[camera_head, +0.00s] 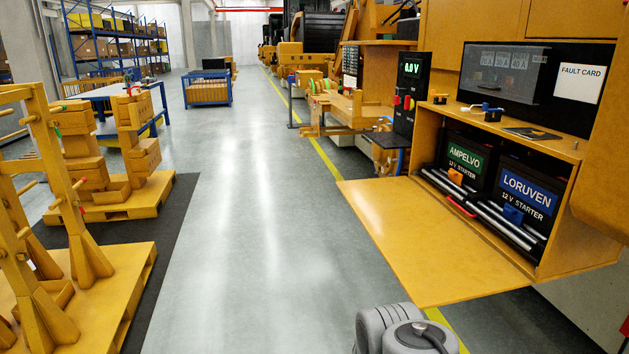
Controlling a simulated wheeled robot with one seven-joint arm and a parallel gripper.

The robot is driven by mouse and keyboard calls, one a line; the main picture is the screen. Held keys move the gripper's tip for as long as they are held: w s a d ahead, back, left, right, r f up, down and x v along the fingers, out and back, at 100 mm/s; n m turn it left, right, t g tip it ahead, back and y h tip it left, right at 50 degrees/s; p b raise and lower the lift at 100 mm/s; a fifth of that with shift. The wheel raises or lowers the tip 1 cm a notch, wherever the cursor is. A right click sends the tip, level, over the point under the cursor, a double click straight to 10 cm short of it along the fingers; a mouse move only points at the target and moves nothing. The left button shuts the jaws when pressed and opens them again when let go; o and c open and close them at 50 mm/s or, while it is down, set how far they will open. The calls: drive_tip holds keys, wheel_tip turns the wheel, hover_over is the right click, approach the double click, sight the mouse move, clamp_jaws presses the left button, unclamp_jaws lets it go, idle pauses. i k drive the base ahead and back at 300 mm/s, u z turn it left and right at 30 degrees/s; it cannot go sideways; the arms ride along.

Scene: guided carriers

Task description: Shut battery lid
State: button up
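The battery lid (422,240) is a flat yellow panel. It hangs open, lying about level and sticking out to the left from the lower front of the yellow battery box (556,255). Inside the box stand two black batteries, one with a green AMPELVO label (466,159) and one with a blue LORUVEN label (527,190). Silver bars (503,226) run along their front. A grey rounded part of my own body shows at the bottom edge, below the lid. My gripper is not in view.
Small parts and a dark flat piece (532,133) lie on the box top, below a dark panel with a white fault card (581,83). A voltmeter panel (410,92) stands behind the lid. Grey floor (255,250) is clear to the left; pallets with yellow racks (100,270) stand far left.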

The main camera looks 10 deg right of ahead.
sight(436, 258)
drive_tip(key=i, duration=2.75)
drive_tip(key=z, duration=2.45)
